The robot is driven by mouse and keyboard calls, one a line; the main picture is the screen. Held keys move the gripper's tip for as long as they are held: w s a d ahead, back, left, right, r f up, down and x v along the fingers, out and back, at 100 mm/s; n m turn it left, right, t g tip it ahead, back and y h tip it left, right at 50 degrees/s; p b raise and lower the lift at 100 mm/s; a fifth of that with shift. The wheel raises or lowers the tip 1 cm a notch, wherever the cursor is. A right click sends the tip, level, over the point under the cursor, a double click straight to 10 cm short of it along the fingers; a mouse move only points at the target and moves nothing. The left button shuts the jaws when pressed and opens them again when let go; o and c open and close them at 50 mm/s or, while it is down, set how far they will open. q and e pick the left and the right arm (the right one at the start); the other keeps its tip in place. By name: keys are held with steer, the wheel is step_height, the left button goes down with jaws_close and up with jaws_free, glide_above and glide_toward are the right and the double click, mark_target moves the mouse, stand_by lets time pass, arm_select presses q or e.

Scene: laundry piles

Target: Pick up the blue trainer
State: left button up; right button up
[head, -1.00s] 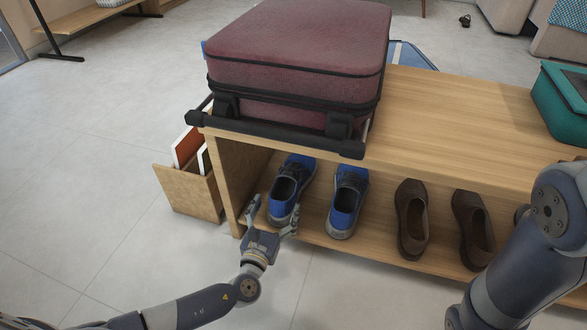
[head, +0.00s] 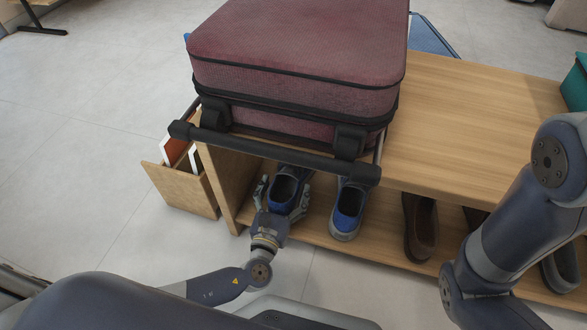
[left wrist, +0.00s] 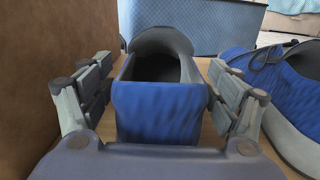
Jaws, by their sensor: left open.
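The left one of a pair of blue trainers (head: 285,188) sits on the low shelf under the bench. In the left wrist view its blue heel (left wrist: 158,112) faces me, with the dark opening behind it. My left gripper (head: 282,196) is open around this trainer's heel, one finger on each side, with small gaps at the fingers in the left wrist view. The other blue trainer (head: 347,208) stands just to the right, and its side also shows in the left wrist view (left wrist: 285,100). My right gripper is out of view.
A maroon suitcase (head: 295,45) lies on the wooden bench (head: 470,120), its dark bar overhanging the shelf. A bench side panel (left wrist: 45,70) is close left of the fingers. Brown shoes (head: 420,225) stand to the right. A box with folders (head: 182,187) stands left.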

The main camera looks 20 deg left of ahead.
arm_select(q)
steer(key=c, duration=1.4)
steer(key=shift+o, duration=0.2)
steer(key=shift+r, duration=0.1)
steer(key=shift+r, duration=0.1)
